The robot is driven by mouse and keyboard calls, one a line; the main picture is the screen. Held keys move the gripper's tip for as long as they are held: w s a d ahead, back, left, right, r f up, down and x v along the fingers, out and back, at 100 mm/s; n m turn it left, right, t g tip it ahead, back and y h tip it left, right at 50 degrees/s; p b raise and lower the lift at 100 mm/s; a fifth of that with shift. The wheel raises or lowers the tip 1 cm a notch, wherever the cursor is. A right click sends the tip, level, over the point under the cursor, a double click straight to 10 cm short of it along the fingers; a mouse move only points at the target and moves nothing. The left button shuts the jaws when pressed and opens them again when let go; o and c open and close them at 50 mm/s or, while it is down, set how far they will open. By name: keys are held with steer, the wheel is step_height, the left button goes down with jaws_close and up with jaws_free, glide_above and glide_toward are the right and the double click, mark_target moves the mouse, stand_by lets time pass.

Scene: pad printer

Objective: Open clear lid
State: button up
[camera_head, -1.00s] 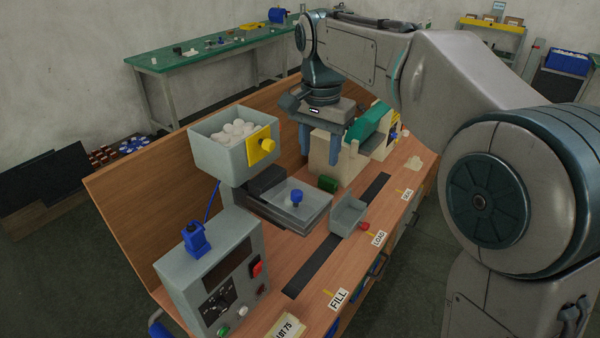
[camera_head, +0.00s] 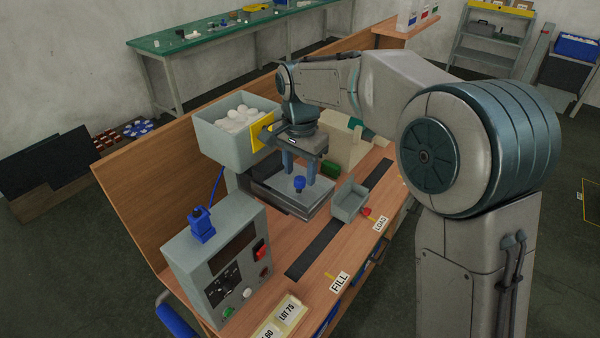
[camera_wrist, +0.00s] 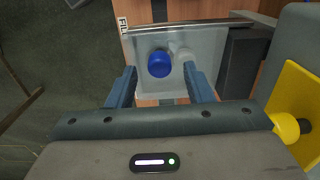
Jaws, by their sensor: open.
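The clear lid (camera_head: 318,197) is a pale, flat, see-through cover with a blue knob (camera_head: 299,183), on the grey tray unit below the hopper. In the wrist view the lid (camera_wrist: 205,45) lies ahead of the fingers, and its blue knob (camera_wrist: 159,63) appears between the fingertips. My gripper (camera_head: 299,175) points down over the lid with its two blue-grey fingers spread around the knob's position. In the wrist view my gripper (camera_wrist: 160,72) is open and empty. Whether the fingers are level with the knob or above it is hard to tell.
A grey hopper (camera_head: 208,137) of white pieces with a yellow plate (camera_head: 262,130) stands close beside my wrist. A small grey bin (camera_head: 349,201) sits right of the lid. The control box (camera_head: 213,262) is at front left. A beige machine (camera_head: 343,148) stands behind.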

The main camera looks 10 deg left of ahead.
steer(key=shift+f, duration=0.9)
steer(key=shift+c, duration=0.4)
jaws_close()
steer(key=shift+r, duration=0.1)
